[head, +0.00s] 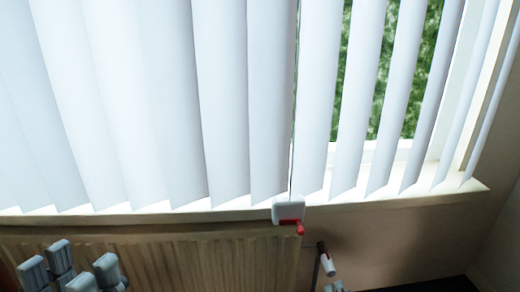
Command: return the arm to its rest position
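My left gripper (71,270) is at the lower left corner of the head view, in front of the radiator. Its grey finger pads point up and stand apart with a gap between them, and I see nothing held there. The rest of that arm is below the picture edge.
A ribbed radiator (200,262) is under the window sill (400,199). Vertical white blinds (170,100) hang above it. A white block with a red lever (289,212) is at the sill edge.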

